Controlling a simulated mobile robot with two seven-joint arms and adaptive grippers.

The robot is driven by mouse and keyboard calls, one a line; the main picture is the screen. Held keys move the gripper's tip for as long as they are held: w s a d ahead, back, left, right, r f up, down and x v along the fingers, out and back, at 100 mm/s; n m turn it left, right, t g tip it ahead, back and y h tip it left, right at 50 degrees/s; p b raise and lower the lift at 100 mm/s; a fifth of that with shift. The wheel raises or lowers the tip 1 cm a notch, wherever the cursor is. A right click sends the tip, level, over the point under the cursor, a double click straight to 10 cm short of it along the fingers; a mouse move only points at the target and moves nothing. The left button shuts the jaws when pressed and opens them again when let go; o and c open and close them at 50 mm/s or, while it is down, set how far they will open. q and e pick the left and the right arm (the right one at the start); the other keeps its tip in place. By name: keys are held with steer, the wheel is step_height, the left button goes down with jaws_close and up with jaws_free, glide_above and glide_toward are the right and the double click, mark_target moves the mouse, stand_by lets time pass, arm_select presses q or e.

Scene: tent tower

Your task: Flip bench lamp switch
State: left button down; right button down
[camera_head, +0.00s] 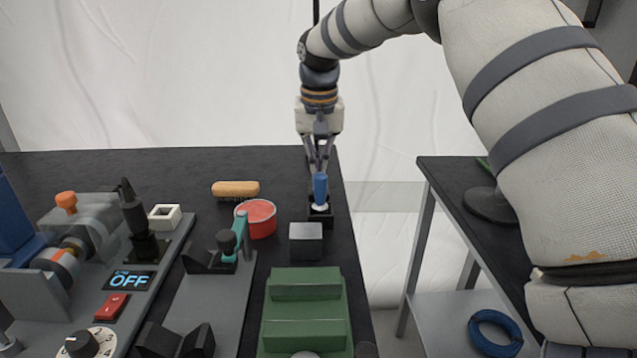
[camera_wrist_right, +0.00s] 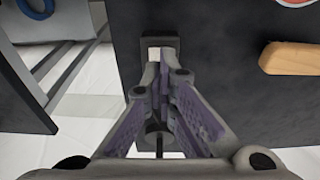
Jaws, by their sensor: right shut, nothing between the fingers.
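A small black switch base (camera_head: 321,219) with a white part sits near the right edge of the dark bench. It also shows in the right wrist view (camera_wrist_right: 174,42), with its pale patch just beyond the fingertips. My right gripper (camera_head: 320,198) points down at this base, shut and empty. Its tips (camera_wrist_right: 162,72) are close to the white part; I cannot tell whether they touch it. A blue upright piece stands at the tips in the head view; I cannot tell if it is finger pad or lever. My left gripper is out of view.
A grey block (camera_head: 306,241) and a green stepped block (camera_head: 304,310) stand nearer. Farther left are a red rocker (camera_head: 111,307) and an "OFF" display (camera_head: 130,281). A gap separates the side table (camera_head: 440,180).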

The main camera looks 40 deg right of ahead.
steer(key=shift+f, duration=1.05)
stand_by(0.7)
steer(key=shift+r+p, duration=0.5)
steer(key=shift+r, duration=3.05)
steer(key=shift+f, duration=0.1)
